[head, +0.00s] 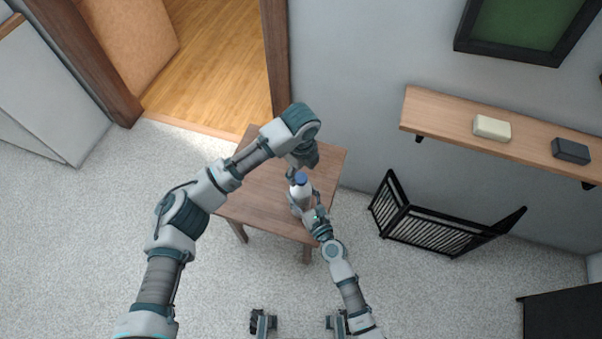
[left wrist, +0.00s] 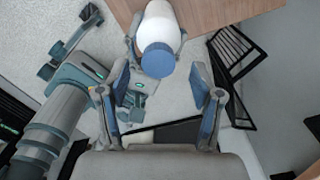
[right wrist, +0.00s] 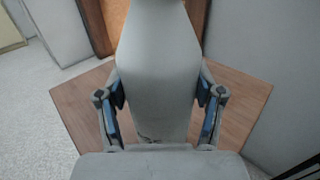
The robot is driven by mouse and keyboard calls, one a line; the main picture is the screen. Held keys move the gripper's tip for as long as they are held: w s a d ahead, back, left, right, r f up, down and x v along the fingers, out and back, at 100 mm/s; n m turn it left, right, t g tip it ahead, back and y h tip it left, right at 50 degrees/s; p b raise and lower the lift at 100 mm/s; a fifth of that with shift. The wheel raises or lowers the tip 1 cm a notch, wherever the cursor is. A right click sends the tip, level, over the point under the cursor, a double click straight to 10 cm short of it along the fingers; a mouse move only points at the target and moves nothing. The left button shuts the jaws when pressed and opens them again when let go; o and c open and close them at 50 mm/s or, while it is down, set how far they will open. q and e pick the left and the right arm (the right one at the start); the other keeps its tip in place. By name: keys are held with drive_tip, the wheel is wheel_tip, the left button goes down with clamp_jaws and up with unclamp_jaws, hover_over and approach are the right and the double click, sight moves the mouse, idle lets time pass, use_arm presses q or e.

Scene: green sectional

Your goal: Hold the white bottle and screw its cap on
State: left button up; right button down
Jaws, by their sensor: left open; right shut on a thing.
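The white bottle (head: 301,194) stands roughly upright over the wooden table, with the blue cap (head: 300,178) at its top. My right gripper (right wrist: 160,88) is shut around the bottle, whose white body (right wrist: 160,60) fills the middle of the right wrist view. My left gripper (left wrist: 160,82) is open, and its blue-padded fingers stand apart on either side of the cap (left wrist: 157,60) without visibly touching it. In the head view, my left gripper is partly hidden by its own wrist above the bottle. I cannot tell how tightly the cap sits on the neck.
The wooden table (head: 262,190) is otherwise bare where I can see it. A black rack (head: 430,228) stands on the floor to its right. A wall shelf (head: 450,117) holds a pale block (head: 492,127) and a dark block (head: 571,151). A doorway lies behind the table.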

use_arm(q)
wheel_tip(320, 180, up, 9)
drive_tip(key=shift+r, duration=0.2)
drive_tip(key=shift+w, duration=0.1)
use_arm(e)
drive_tip(key=shift+c, duration=0.4)
unclamp_jaws()
drive_tip(key=shift+d, duration=0.1)
drive_tip(key=v, duration=1.2)
